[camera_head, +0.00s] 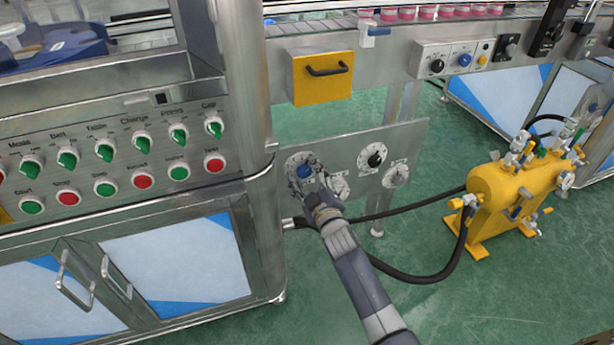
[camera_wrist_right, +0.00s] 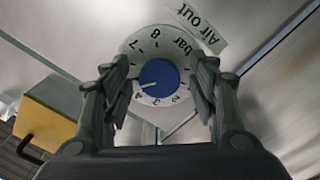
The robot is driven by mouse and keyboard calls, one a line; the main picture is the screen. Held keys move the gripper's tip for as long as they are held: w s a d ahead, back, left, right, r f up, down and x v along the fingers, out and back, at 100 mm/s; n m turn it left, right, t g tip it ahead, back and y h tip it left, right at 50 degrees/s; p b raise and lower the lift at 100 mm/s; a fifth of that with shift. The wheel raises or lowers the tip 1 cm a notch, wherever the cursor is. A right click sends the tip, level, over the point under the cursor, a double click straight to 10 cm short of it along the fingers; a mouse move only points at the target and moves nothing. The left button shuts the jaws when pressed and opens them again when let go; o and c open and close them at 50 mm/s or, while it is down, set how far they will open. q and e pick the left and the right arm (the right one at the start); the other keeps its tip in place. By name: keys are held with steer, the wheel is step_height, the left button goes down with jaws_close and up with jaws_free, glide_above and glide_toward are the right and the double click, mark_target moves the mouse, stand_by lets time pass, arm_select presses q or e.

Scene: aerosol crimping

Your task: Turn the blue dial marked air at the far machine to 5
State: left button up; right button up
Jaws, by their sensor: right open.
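The blue dial (camera_head: 304,171) sits on a steel panel (camera_head: 408,138) below the yellow box. In the right wrist view the blue dial (camera_wrist_right: 159,78) is centred on a round white scale (camera_wrist_right: 147,43) with a label reading "Air out" (camera_wrist_right: 200,27). The picture is upside down there. The dial's white pointer line runs to the lower left of that view; I cannot read its number surely. My right gripper (camera_head: 312,174) is at the dial, and its open fingers (camera_wrist_right: 160,88) stand on either side of it. I cannot tell whether they touch it. My left gripper is out of view.
A black knob (camera_head: 374,157) and white gauges (camera_head: 396,175) are on the same panel, right of the dial. The yellow box (camera_head: 322,80) hangs above. A steel post (camera_head: 245,90) stands left. A yellow tank (camera_head: 505,195) with black hoses (camera_head: 425,277) is at right.

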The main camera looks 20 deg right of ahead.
steer(key=s, duration=1.2)
steer(key=shift+d, duration=0.25)
